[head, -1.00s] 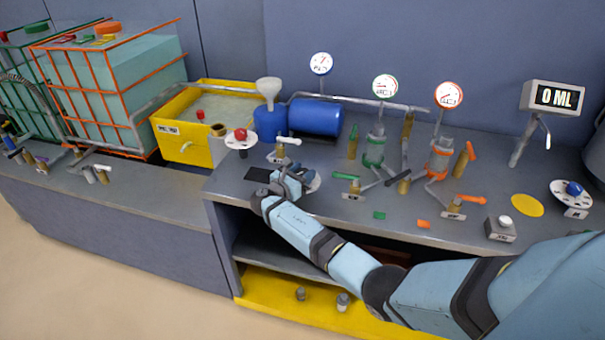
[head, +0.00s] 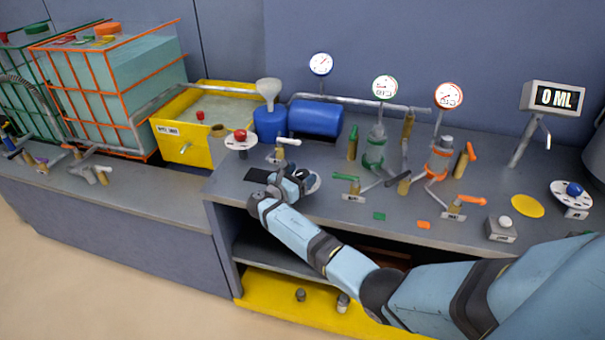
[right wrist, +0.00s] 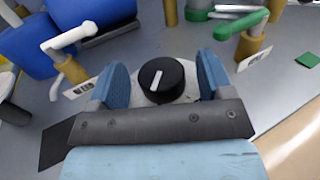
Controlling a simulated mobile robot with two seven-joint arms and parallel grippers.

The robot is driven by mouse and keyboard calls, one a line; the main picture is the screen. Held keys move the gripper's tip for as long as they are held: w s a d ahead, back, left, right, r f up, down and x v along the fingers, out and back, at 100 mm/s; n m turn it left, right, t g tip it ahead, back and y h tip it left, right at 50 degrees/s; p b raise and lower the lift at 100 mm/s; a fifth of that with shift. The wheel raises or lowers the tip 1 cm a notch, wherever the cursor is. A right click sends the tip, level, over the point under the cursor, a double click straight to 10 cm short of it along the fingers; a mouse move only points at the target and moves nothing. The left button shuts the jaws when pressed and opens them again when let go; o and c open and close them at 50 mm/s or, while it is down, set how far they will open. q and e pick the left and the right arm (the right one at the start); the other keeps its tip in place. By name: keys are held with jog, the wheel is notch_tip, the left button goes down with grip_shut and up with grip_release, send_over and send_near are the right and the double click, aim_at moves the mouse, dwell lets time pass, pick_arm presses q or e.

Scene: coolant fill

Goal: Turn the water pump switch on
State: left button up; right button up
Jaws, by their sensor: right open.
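The switch is a black round knob (right wrist: 161,78) with a white pointer line, on a pale round plate, in the right wrist view. Which switch it is cannot be read there. In the head view my gripper mostly hides it, and only part of the pale plate (head: 314,183) shows. My right gripper (right wrist: 158,82) is open, with one blue finger on each side of the knob; I cannot tell whether they touch it. It also shows in the head view (head: 297,180) above the bench. My left gripper is not in view.
A white-handled valve (head: 288,142) stands behind my gripper, near the blue tank (head: 316,118). A green-handled valve (head: 346,178) is to the right. A red button (head: 240,136) is to the left. A dark pad (head: 258,175) lies beside the gripper.

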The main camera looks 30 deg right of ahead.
jog(key=v, duration=1.3)
jog(key=shift+d, duration=0.1)
jog(key=s+a+f+m+t+y+p, duration=0.35)
jog(key=s+f+m+y+p, duration=0.2)
jog(key=s+f+y, duration=0.85)
jog(key=s+a+r+m+t+y+p, duration=0.1)
jog(key=s+a+r+m+y+p, duration=0.1)
jog(key=s+r+m, duration=0.4)
jog(key=s+a+r+m+t+y+p, duration=0.1)
jog(key=s+a+r+m+y+p, duration=0.2)
jog(key=s, duration=1.1)
notch_tip(320, 180, up, 3)
jog(key=a+m+y, duration=0.1)
jog(key=m, duration=0.2)
jog(key=shift+a+m+y, duration=0.3)
jog(key=shift+a+m, duration=0.05)
jog(key=shift+t, duration=0.25)
